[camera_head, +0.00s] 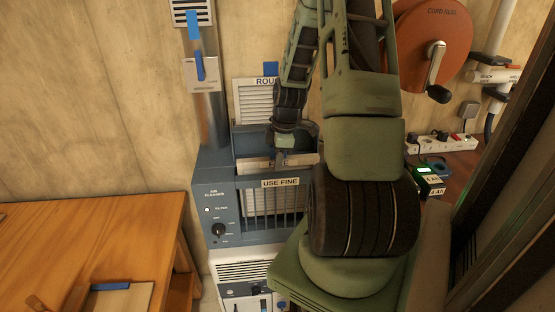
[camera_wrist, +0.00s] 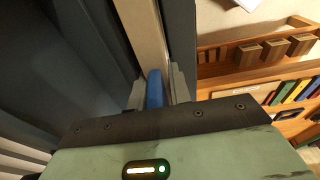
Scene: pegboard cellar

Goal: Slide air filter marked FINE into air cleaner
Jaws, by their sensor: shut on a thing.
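The air cleaner (camera_head: 212,190) is a blue-grey box against the wall, with a "USE FINE" label (camera_head: 281,183) above its front grille. A filter with a pale edge (camera_head: 256,164) sits in its top opening; the same pale edge shows in the wrist view (camera_wrist: 142,25) between dark walls. My gripper (camera_wrist: 155,92) is shut on the filter's blue tab (camera_wrist: 154,90). In the head view my gripper (camera_head: 281,157) is at the top opening. The held filter's marking is hidden. Another filter, marked "ROUGH" as far as its partly covered label shows (camera_head: 254,103), stands behind with a blue tab (camera_head: 271,68).
A wooden table (camera_head: 110,240) stands at the left. A metal duct (camera_head: 209,105) with a blue-handled damper (camera_head: 199,66) rises behind the cleaner. A cord reel (camera_head: 432,45) and a power strip (camera_head: 448,143) are at the right. A wooden rack (camera_wrist: 265,65) shows in the wrist view.

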